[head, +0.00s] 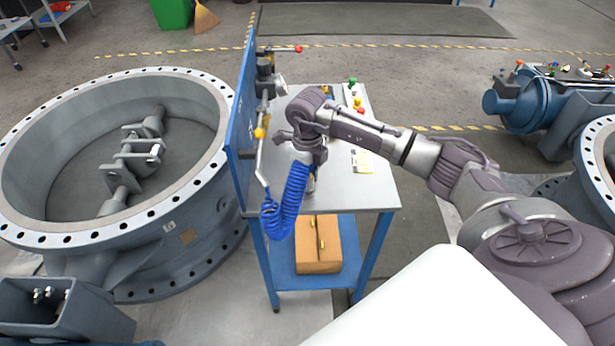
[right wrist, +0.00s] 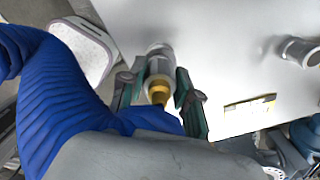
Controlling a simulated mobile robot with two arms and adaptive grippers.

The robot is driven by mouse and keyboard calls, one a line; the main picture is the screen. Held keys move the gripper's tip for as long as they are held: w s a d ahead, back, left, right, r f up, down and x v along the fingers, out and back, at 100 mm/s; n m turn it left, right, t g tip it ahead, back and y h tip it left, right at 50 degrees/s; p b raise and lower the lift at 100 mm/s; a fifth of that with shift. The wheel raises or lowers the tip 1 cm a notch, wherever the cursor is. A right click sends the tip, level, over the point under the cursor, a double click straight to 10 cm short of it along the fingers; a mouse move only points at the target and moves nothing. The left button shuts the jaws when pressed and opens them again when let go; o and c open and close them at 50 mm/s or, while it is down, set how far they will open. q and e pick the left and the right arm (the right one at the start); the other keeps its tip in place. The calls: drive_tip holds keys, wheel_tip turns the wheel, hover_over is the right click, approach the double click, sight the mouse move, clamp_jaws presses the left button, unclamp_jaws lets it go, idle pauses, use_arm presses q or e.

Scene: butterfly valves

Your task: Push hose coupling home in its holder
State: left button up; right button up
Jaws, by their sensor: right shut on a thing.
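My right gripper (head: 306,158) points down over the bench beside the blue panel. In the right wrist view, its green-padded fingers (right wrist: 158,92) are closed on both sides of the hose coupling, whose brass part (right wrist: 158,91) shows between them. A pale grey metal cylinder (right wrist: 159,62) lies in line with the brass part; I cannot tell whether it is the coupling's front or the holder, nor how deep the coupling sits. The blue coiled hose (head: 287,203) hangs below the gripper at the bench edge and fills the left of the right wrist view (right wrist: 55,95). My left gripper is not in view.
The blue panel (head: 243,110) stands upright at the bench's left edge. The bench top (head: 370,190) is mostly clear to the right, with a yellow-and-white card (head: 363,160). A cardboard box (head: 318,245) is on the lower shelf. A large valve ring (head: 190,235) stands left.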

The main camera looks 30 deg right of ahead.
drive_tip(key=shift+f+b, duration=0.35)
drive_tip(key=shift+f, duration=0.15)
idle(0.8)
drive_tip(key=o, duration=1.6)
drive_tip(key=shift+o, duration=0.2)
drive_tip(key=shift+r, duration=0.1)
drive_tip(key=shift+r+p, duration=2.4)
drive_tip(key=shift+r, duration=1.3)
